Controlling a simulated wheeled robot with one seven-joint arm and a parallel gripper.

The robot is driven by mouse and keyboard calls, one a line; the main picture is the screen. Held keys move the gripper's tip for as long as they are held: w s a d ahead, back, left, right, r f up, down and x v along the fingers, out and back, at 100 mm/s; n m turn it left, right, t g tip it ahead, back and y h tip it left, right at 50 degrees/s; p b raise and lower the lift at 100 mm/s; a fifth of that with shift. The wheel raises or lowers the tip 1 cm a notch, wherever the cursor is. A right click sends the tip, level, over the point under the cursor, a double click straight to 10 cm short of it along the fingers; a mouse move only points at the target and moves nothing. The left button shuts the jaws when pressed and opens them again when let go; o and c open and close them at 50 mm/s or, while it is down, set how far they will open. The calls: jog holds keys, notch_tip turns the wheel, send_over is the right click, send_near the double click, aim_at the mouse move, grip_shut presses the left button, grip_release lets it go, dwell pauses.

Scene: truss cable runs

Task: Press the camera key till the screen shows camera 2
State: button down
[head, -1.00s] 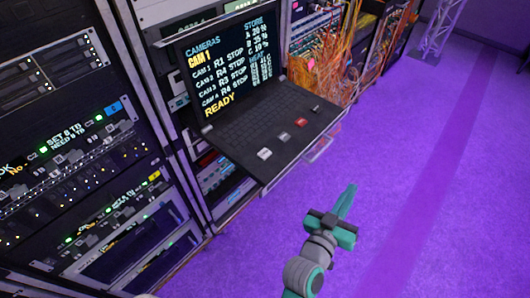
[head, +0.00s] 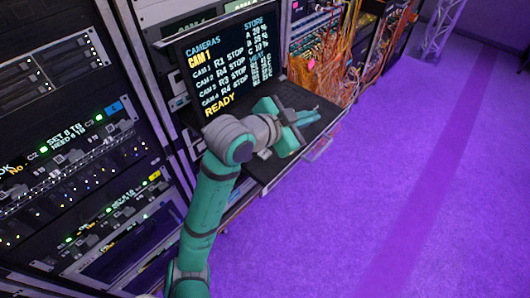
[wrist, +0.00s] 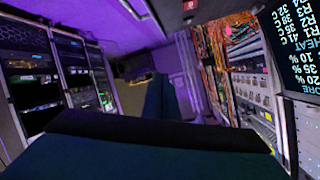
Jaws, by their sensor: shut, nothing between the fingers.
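The screen (head: 225,58) on the rack console reads CAMERAS, CAM 1 in yellow, a list of camera lines, and READY. Part of it also shows upside down in the wrist view (wrist: 297,45). Below the screen is the black keyboard tray (head: 262,176). My gripper (head: 312,117) is over the tray's right part, fingers shut and empty, pointing right. It hides most of the keys. A small pale key (head: 264,154) shows just below my wrist. I cannot read key labels or tell whether my fingers touch a key. The shut fingers (wrist: 160,98) also show in the wrist view.
Server racks (head: 75,150) with lit panels stand at the left. Orange cables (head: 345,45) hang in a rack behind the console. A metal truss (head: 445,25) stands at the far right. The purple floor (head: 400,190) on the right is clear.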

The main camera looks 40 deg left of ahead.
jog(key=s+a+m+g+y, duration=0.1)
jog(key=s+a+g, duration=0.3)
jog(key=s+a, duration=0.4)
jog(key=shift+a+f+m+y, duration=0.3)
jog(key=shift+a+m+y, duration=0.15)
jog(key=shift+y, duration=0.35)
send_over(261, 156)
notch_tip(261, 156, down, 7)
jog(key=shift+r, duration=0.1)
jog(key=shift+f, duration=0.95)
jog(key=shift+w+d, duration=0.15)
jog(key=shift+w, duration=0.05)
jog(key=shift+s, duration=0.2)
